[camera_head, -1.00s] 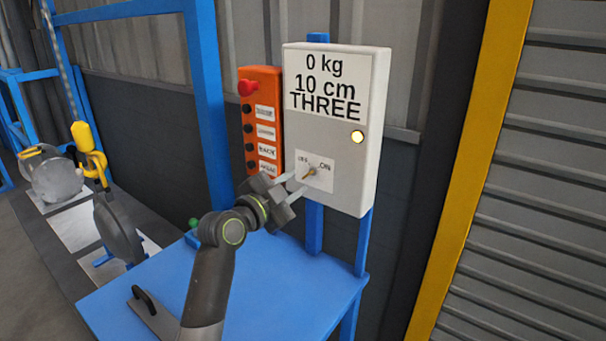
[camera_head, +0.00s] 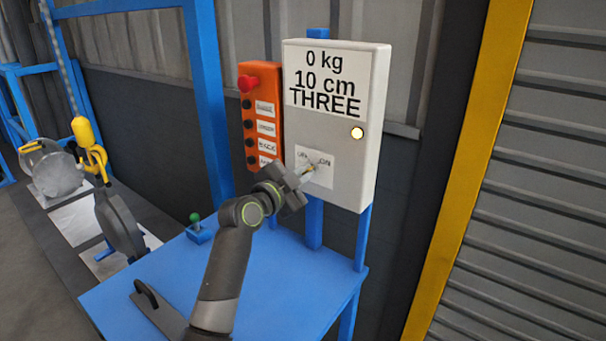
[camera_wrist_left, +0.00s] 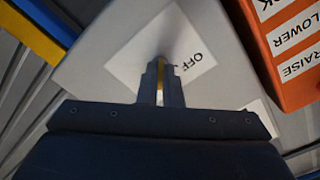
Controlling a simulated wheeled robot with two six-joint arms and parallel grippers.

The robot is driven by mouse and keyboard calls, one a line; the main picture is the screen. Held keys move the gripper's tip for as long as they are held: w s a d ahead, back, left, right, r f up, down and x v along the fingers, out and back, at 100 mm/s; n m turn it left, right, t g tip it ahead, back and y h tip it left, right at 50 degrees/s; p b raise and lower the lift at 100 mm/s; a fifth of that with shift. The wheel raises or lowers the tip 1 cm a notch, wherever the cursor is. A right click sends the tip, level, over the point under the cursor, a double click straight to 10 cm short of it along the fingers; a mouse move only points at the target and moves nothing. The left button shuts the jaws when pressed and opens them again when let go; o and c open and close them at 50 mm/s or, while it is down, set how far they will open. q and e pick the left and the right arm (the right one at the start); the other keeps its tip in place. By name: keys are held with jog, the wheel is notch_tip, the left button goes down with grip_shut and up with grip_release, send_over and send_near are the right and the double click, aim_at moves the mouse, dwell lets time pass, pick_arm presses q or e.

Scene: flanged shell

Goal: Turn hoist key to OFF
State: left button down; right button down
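Below is a white label plate (camera_head: 322,177) with OFF at left and ON at right; OFF also shows in the left wrist view (camera_wrist_left: 197,60). The brass-coloured hoist key (camera_wrist_left: 160,76) stands in this plate. My left gripper (camera_head: 309,172) is at the plate; in the wrist view its fingers (camera_wrist_left: 161,88) are close together, one on each side of the key. The fingers partly hide the key, so its exact angle is unclear. My right gripper is not in view.
An orange pendant (camera_head: 262,115) with a red button and labelled buttons hangs just left of the box. Below is a blue table (camera_head: 290,285) with a green-knobbed lever (camera_head: 197,230). A yellow hook (camera_head: 90,150) hangs at left. A yellow post (camera_head: 460,170) stands at right.

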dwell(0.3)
pick_arm(q)
jog(key=shift+f+n+p, duration=0.1)
jog(key=shift+n+p, duration=2.7)
jog(key=shift+n, duration=6)
jog(key=c, duration=1.6)
grip_release()
